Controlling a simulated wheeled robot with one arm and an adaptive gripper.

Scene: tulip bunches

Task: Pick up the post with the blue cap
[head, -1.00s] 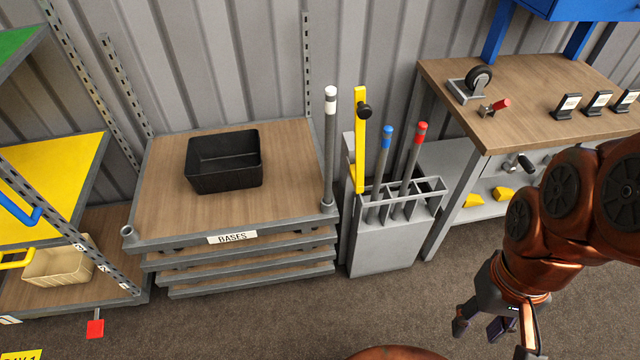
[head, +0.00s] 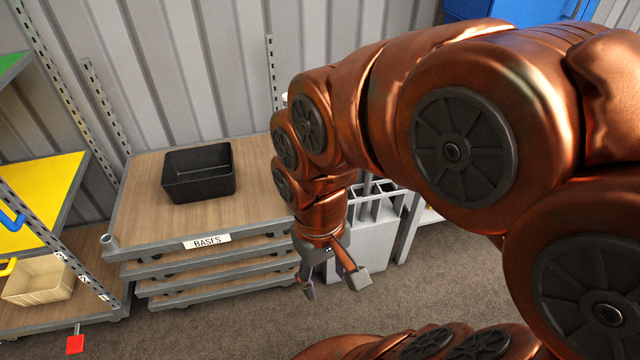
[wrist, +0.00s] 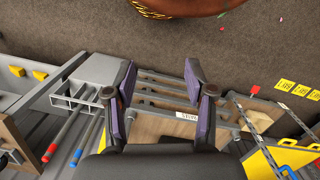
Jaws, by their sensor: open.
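The post with the blue cap (wrist: 77,155) shows in the wrist view at lower left, its shaft running up to the grey slotted rack (wrist: 88,92). A post with a red cap (wrist: 47,153) is beside it, to its left. In the head view the rack (head: 372,245) shows partly behind my arm, and both capped posts are hidden. My gripper (head: 333,283) is open and empty, pointing down in front of the rack and the cart. In the wrist view my gripper (wrist: 160,82) has its fingers spread, to the right of the blue-capped post and apart from it.
A wood-topped cart (head: 140,215) labelled BASES stands left of the rack, with a black bin (head: 198,173) on it. A yellow shelf (head: 40,195) and a beige bin (head: 38,282) are at far left. The floor (head: 220,320) in front is clear.

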